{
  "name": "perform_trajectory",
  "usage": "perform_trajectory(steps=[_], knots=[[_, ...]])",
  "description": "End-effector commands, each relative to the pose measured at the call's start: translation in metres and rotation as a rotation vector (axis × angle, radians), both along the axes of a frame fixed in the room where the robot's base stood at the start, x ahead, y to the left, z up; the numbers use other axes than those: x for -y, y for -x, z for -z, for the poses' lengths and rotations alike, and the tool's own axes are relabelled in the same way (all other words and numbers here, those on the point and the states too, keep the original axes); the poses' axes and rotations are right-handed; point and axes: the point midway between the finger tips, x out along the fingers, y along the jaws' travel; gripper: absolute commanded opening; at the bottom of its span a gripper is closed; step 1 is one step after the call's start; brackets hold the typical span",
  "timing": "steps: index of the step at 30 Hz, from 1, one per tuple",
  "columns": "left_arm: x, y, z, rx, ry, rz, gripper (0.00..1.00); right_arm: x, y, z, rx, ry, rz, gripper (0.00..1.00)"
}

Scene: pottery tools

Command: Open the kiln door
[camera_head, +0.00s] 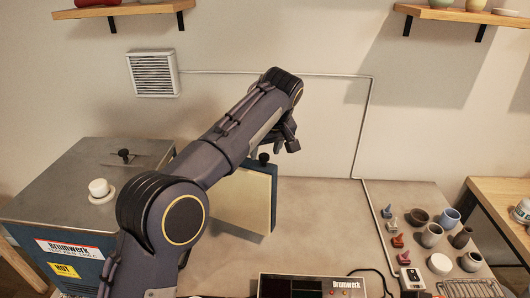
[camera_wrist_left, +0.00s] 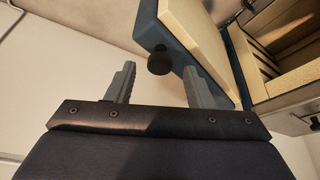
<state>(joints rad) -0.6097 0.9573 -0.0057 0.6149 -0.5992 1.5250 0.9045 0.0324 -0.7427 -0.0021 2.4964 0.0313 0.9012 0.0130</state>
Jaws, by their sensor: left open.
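The kiln (camera_head: 70,195) is a blue box with a grey metal top at the left of the head view. Its door (camera_head: 243,200) stands swung out from the body, with the cream inner face showing. My arm hides the hinge side. A black knob (camera_head: 263,158) sits at the door's top edge; it also shows in the left wrist view (camera_wrist_left: 160,62). My left gripper (camera_head: 285,142) is above and beside the door, open and empty. In the left wrist view, the knob appears between the open fingertips (camera_wrist_left: 160,75), apart from both. My right gripper is out of view.
The kiln's cream, grooved interior (camera_wrist_left: 290,60) is exposed in the left wrist view. Small pots (camera_head: 432,235) and coloured pieces stand on the right of the bench. A control box (camera_head: 310,286) is at the front. The bench (camera_head: 320,220) right of the door is clear.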

Motion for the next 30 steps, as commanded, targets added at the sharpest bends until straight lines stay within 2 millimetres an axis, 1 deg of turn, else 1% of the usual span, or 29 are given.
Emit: perform_trajectory(steps=[3,9,13,21,23,26,29,30], knots=[[0.004,0.008,-0.022,0.005,0.003,0.0,0.48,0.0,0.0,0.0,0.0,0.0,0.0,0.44],[0.008,0.018,-0.049,0.003,0.002,0.0,0.48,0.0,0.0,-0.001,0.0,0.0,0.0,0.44],[0.008,0.022,-0.056,0.001,0.002,0.0,0.48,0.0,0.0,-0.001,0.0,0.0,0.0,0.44],[0.008,0.023,-0.058,0.0,0.002,-0.001,0.48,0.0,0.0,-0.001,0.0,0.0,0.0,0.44],[0.009,0.023,-0.057,0.0,0.004,0.001,0.4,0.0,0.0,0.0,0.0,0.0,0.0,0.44],[0.018,0.024,-0.051,0.013,0.046,0.01,0.27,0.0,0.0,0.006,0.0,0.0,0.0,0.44],[0.044,0.032,-0.035,0.035,0.171,0.025,0.14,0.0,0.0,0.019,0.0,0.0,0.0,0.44],[0.059,0.038,-0.028,0.043,0.251,0.026,0.08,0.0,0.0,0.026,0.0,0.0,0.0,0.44]])
